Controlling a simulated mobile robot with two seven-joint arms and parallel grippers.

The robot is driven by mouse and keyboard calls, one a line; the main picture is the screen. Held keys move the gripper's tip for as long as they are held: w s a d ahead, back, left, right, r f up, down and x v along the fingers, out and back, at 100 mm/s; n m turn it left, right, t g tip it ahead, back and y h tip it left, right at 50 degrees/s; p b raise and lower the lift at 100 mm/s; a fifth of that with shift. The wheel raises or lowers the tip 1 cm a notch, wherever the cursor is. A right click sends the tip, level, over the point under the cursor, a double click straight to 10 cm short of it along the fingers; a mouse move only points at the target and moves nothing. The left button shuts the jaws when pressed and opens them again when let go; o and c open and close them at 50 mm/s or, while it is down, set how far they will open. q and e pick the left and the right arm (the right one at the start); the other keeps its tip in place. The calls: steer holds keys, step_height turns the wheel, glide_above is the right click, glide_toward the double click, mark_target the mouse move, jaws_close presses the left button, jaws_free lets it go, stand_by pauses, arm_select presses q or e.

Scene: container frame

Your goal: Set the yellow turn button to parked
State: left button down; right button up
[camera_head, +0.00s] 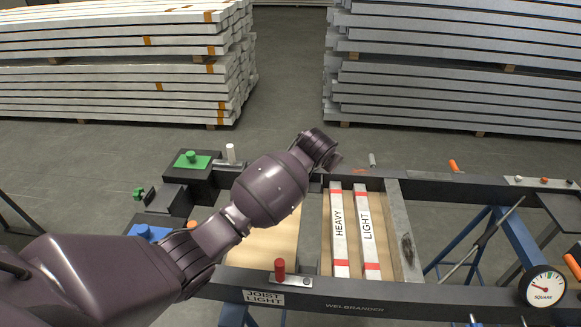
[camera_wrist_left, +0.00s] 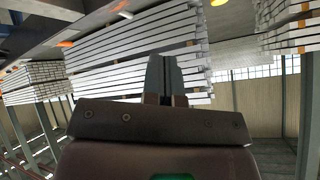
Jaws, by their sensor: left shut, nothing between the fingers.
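I cannot make out the yellow turn button in the head view; my left arm covers part of the frame there. A small yellow patch (camera_wrist_left: 219,2) is cut off by the top edge of the left wrist view, and I cannot tell what it is. My left gripper (camera_wrist_left: 167,78) is shut and empty in the wrist view, its fingers pointing toward stacked beams. In the head view my left arm reaches over the frame; its wrist is above the far rail and the fingers are mostly hidden. My right gripper is in neither view.
The dark frame (camera_head: 340,292) holds two bars, HEAVY (camera_head: 339,253) and LIGHT (camera_head: 368,249). A green button (camera_head: 192,158) and a blue one (camera_head: 147,231) sit left, a red knob (camera_head: 279,268) on the near rail, a gauge (camera_head: 543,287) at right. Beam stacks (camera_head: 110,65) stand behind.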

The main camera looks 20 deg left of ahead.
arm_select(q)
steer(key=w+a+f+g+b, duration=0.1)
steer(key=w+a+f+b, duration=0.1)
steer(key=f, duration=0.3)
steer(key=w+a+f+m+g+y+b, duration=0.1)
steer(key=w+a+f+b, duration=0.1)
steer(key=w+a+f, duration=0.1)
steer(key=shift+w+a+f+m+y, duration=0.3)
steer(key=shift+a+f, duration=0.6)
steer(key=shift+a, duration=0.15)
